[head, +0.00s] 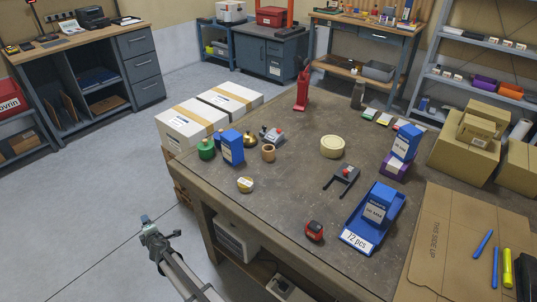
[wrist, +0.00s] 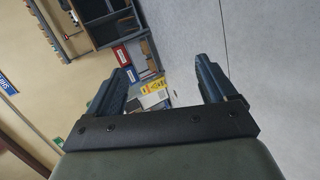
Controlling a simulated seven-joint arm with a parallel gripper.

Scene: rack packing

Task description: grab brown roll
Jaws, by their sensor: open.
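A small brown roll (head: 268,153) stands on the workbench (head: 290,205) in the head view, near the bench's far left part. It sits to the right of a blue box (head: 232,147) and in front of a dark dispenser-like tool (head: 272,135). My gripper (head: 147,219) is off the bench's left side, over the floor, well apart from the roll. In the wrist view my gripper (wrist: 167,78) has its two fingers spread with nothing held between them. The roll does not show in the wrist view.
A blue tray (head: 359,242) holds a blue box. White cartons (head: 188,126) stand behind the bench's left end. The bench's front middle is clear.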

